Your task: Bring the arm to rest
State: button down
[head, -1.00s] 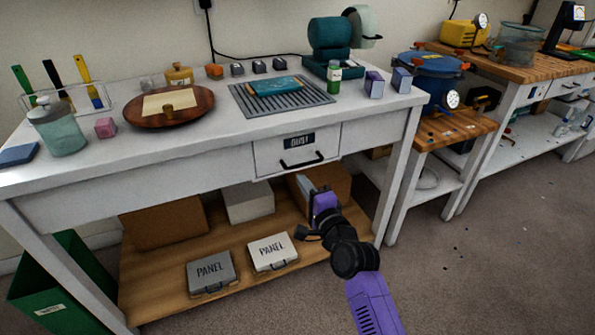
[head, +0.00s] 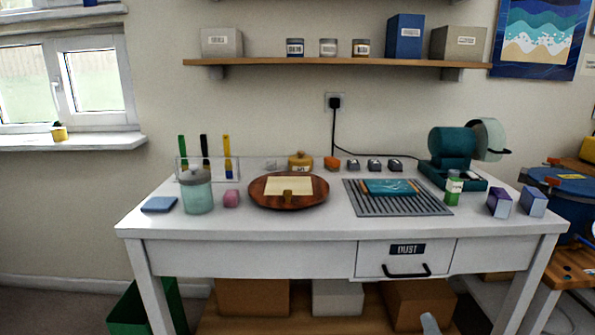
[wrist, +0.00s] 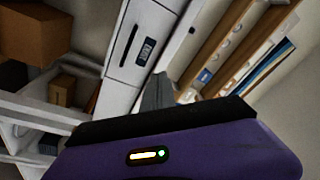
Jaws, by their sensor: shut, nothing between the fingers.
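My gripper (wrist: 157,92) shows in the wrist view as a grey shape past the black edge of my purple wrist housing. Its fingers are together with nothing between them. In the head view only a grey tip of my gripper (head: 430,323) shows at the bottom edge, in front of the lower shelf; the rest of my arm is out of frame. The white workbench (head: 300,226) stands ahead, with its DUST drawer (head: 381,262) shut. The drawer front also shows, tilted, in the wrist view (wrist: 133,50).
On the bench are a round wooden board (head: 262,203), a glass jar (head: 197,195), a grey rack (head: 398,208) and a teal machine (head: 450,145). Cardboard boxes (head: 252,297) sit underneath. A green bin (head: 130,312) stands at lower left. A wall shelf (head: 330,63) hangs above.

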jog(key=s+a+f+n+g, duration=0.15)
jog(key=s+n, duration=0.25)
jog(key=s, duration=1)
jog(key=s+a+f+n+g+y, duration=0.1)
jog(key=s+a+n+g, duration=0.15)
jog(key=s, duration=1.05)
jog(key=s+a+f+n+g, duration=0.15)
jog(key=s+n, duration=0.25)
jog(key=s, duration=1)
notch_tip(320, 180, up, 14)
jog(key=p, duration=1.4)
jog(key=shift+w+a, duration=0.2)
jog(key=shift+a, duration=0.1)
jog(key=shift+t, duration=0.25)
